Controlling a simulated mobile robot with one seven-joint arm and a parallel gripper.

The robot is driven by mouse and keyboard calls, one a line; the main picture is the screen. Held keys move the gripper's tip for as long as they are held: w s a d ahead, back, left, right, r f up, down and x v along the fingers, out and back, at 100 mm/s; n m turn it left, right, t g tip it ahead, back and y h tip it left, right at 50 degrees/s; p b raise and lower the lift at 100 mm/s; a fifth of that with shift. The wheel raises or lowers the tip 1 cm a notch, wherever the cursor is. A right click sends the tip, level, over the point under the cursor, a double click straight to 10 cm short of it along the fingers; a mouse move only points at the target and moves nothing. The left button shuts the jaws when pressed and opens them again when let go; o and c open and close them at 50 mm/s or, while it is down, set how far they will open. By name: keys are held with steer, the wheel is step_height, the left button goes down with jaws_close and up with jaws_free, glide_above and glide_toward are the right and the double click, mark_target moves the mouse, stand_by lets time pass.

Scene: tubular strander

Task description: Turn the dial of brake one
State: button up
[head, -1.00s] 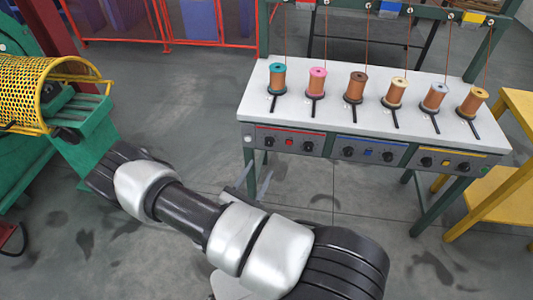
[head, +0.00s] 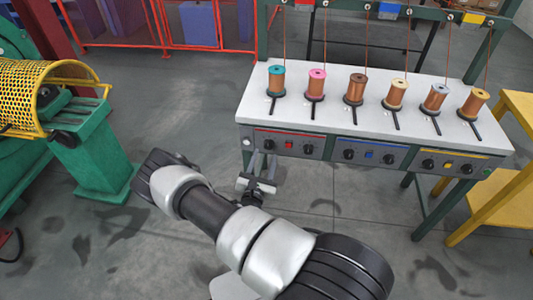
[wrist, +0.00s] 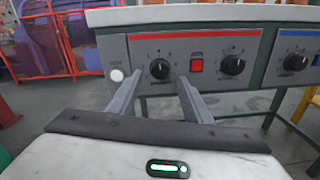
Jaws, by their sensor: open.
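The spool table (head: 360,107) has a front edge with three control panels. The left panel, with a red strip (wrist: 195,33), carries two black dials: a left one (wrist: 160,68) and a right one (wrist: 232,65), with a red button (wrist: 197,65) between them. The left dial also shows in the head view (head: 268,144), below the teal-topped spool (head: 276,80). My gripper (wrist: 160,82) is open and empty. Its fingers point at the left dial, one to each side of it in the wrist view, and appear short of it. In the head view my gripper (head: 258,186) is below the left panel.
A white round button (wrist: 117,75) sits left of the left dial. A blue-strip panel (head: 368,153) and a yellow-strip panel (head: 448,164) follow rightward. A green machine with a yellow mesh guard (head: 45,85) stands left. A yellow stand (head: 495,170) is at right.

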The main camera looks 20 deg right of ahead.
mark_target(268, 148)
steer(key=shift+x, duration=1.95)
steer(key=c, duration=1.1)
steer(key=shift+o, duration=0.2)
steer(key=n, duration=0.4)
steer(key=shift+f+n+b, duration=0.1)
steer(key=shift+n+b, duration=0.2)
steer(key=shift+b, duration=0.1)
steer(key=shift+s+n, duration=0.1)
steer(key=shift+n, duration=1.5)
